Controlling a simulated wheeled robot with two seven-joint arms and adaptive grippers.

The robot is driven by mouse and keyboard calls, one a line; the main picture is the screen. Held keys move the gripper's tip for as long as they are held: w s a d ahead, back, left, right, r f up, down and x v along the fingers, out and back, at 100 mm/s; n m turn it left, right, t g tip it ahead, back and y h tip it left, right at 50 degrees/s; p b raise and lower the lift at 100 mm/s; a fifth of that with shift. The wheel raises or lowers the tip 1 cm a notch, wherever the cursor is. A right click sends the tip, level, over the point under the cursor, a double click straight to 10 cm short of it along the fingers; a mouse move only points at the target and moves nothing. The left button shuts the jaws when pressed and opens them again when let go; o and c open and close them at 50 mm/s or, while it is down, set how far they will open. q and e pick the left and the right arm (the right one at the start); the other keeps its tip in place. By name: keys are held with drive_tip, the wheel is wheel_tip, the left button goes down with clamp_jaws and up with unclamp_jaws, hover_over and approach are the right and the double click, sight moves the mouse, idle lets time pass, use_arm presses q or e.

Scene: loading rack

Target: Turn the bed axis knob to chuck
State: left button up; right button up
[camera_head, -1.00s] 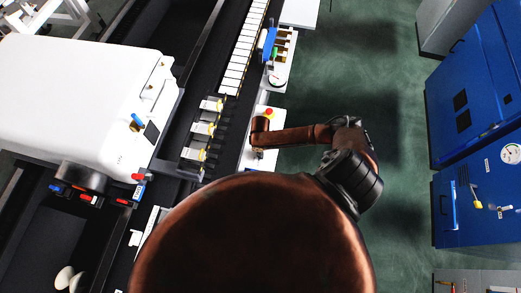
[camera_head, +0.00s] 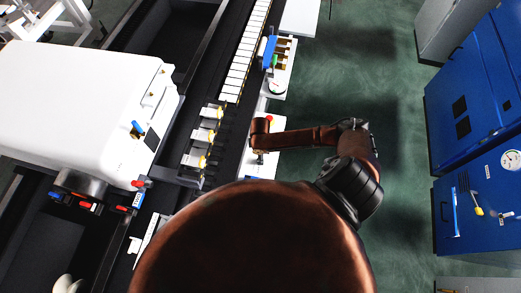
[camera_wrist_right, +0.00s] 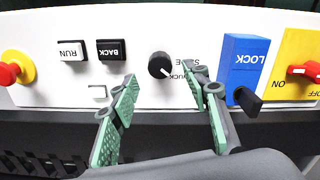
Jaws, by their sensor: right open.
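The black round knob (camera_wrist_right: 160,65) with a light pointer mark sits on the white panel (camera_wrist_right: 200,25) in the right wrist view. Its mark points down and to the right, toward lettering partly hidden by a finger that looks like "CHUCK". Other lettering to its right is also upside down. My right gripper (camera_wrist_right: 160,88) is open, with its green-padded fingers spread to either side of the knob and below it in the picture. Nothing is between the pads. In the head view my right arm (camera_head: 300,137) reaches left to the panel; the knob cannot be made out there. My left gripper is out of view.
RUN (camera_wrist_right: 72,50) and BACK (camera_wrist_right: 111,50) buttons and a red button (camera_wrist_right: 9,73) lie left of the knob. A blue LOCK block (camera_wrist_right: 243,60) and a yellow ON/OFF plate (camera_wrist_right: 298,55) lie right. A blue cabinet (camera_head: 480,90) stands right, across open floor.

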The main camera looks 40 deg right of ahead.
wheel_tip(320, 180, up, 8)
drive_tip(key=shift+f, duration=0.15)
idle(0.6)
